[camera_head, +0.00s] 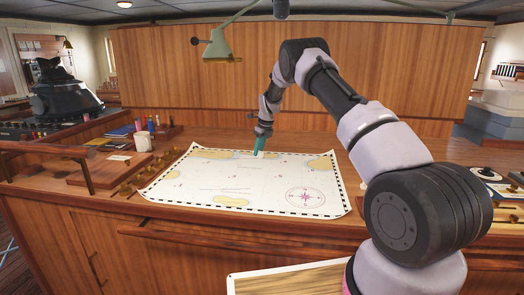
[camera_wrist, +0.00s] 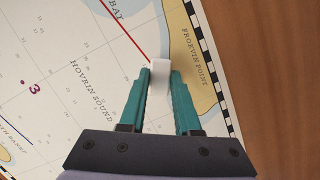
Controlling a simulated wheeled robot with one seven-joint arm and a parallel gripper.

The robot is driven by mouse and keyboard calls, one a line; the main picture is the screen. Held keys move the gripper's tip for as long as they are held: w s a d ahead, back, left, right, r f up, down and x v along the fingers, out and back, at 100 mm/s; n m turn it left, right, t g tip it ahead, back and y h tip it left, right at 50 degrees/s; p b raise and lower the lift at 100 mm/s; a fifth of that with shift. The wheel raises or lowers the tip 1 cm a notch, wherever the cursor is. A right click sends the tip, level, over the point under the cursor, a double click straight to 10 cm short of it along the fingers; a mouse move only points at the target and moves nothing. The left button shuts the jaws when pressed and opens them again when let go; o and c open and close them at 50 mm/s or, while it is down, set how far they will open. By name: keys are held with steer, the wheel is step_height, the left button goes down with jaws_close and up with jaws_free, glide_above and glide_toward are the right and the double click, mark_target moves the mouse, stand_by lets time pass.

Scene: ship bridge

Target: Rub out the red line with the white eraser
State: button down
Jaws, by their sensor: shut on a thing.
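My gripper (camera_wrist: 160,85) has teal fingers shut on the white eraser (camera_wrist: 161,72), which shows between the fingertips in the wrist view. The red line (camera_wrist: 124,33) runs on the chart from the top edge of the wrist view down to the eraser's upper left side. The eraser covers whatever lies under it. In the head view my gripper (camera_head: 259,146) is over the far part of the chart (camera_head: 200,178). I cannot tell whether the eraser presses on the paper. The red line is too small to make out in the head view.
The chart lies on a wooden counter (camera_head: 250,142). A white mug (camera_head: 143,141), books (camera_head: 120,131) and a wooden board (camera_head: 108,169) stand to the left. A green lamp (camera_head: 217,48) hangs behind the chart.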

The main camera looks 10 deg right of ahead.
glide_toward(232, 159)
steer(key=a+f, duration=0.1)
steer(key=w+a+f, duration=0.1)
steer(key=f, duration=0.1)
steer(key=w+a+f, duration=0.1)
steer(key=a+f, duration=0.1)
stand_by(0.4)
steer(key=shift+f, duration=0.4)
stand_by(2.4)
steer(key=shift+s+d, duration=0.2)
steer(key=shift+d, duration=1.05)
steer(key=shift+d, duration=0.15)
steer(key=shift+s+d, duration=0.1)
steer(key=shift+d, duration=1)
steer(key=shift+d, duration=0.1)
steer(key=shift+s+d, duration=0.1)
steer(key=shift+d, duration=1.1)
